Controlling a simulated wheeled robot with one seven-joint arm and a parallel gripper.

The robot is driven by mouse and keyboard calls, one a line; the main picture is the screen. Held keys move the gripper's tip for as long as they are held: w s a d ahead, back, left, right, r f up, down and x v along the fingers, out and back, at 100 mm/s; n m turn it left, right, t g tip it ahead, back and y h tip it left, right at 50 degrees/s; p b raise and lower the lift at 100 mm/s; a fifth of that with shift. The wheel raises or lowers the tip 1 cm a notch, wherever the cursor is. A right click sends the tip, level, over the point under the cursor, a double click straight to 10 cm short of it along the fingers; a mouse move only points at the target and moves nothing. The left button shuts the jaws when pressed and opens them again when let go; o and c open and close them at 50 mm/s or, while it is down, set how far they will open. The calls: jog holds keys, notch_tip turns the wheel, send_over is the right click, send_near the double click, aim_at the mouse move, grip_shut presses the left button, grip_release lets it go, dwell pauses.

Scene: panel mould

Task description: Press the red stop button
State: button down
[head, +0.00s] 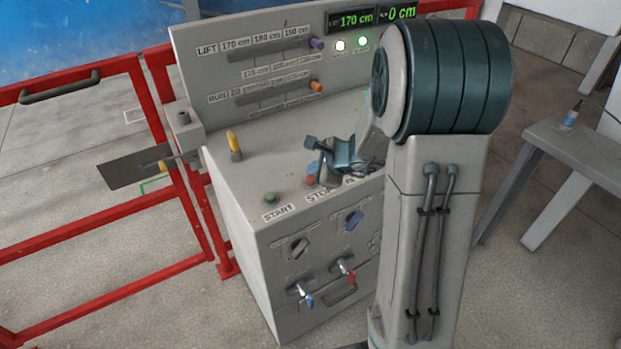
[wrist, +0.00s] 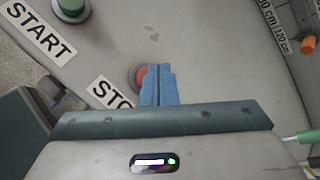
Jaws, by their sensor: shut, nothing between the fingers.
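The red stop button (head: 311,181) sits on the console top behind the STOP label. In the wrist view the red button (wrist: 139,77) shows beside and partly behind the blue fingertips of my gripper (wrist: 158,84), which hide its right part. My gripper (head: 318,168) is shut and empty, close over the button in the head view. I cannot tell whether the fingertips touch it. The green start button (head: 270,198) stands to the left, and it also shows in the wrist view (wrist: 70,8).
The grey console (head: 237,177) has a yellow-tipped lever (head: 234,143) at its back left. Its upright panel holds a purple slider knob (head: 317,44) and an orange one (head: 316,86). Red railings (head: 157,100) stand to the left. A grey table (head: 575,150) is at the right.

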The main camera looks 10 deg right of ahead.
jog(key=shift+f+b, duration=0.4)
jog(key=shift+b, duration=0.05)
jog(key=shift+f+b, duration=0.5)
jog(key=shift+b, duration=0.1)
dwell(0.6)
jog(key=shift+r, duration=0.2)
jog(key=shift+r+p, duration=0.6)
jog(key=shift+r, duration=0.15)
notch_tip(320, 180, up, 5)
jog(key=p, duration=0.4)
dwell(0.8)
